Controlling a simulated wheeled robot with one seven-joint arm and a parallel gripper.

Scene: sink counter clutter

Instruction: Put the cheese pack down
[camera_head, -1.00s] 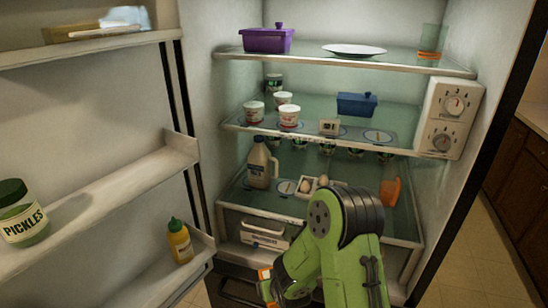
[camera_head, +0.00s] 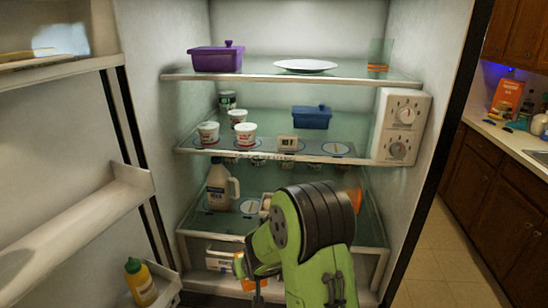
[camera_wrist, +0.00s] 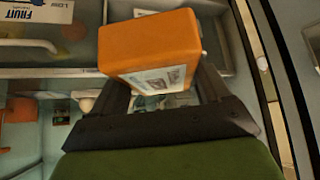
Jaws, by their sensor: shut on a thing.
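The cheese pack is an orange block with a printed label; it shows large in the wrist view (camera_wrist: 150,45). My gripper (camera_wrist: 160,75) is shut on it, with a dark finger on each side. In the head view the pack (camera_head: 254,285) is a small orange patch at my gripper (camera_head: 250,275), low in front of the open fridge, partly hidden by my green arm. The pack is held in the air below the lower shelf's level. Its far side is hidden.
The fridge's top shelf (camera_head: 300,79) holds a purple pot (camera_head: 216,59) and a white plate (camera_head: 305,66). The middle shelf holds cups and a blue container (camera_head: 312,117). A milk jug (camera_head: 219,187) stands lower. A cluttered counter (camera_head: 525,140) is at right.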

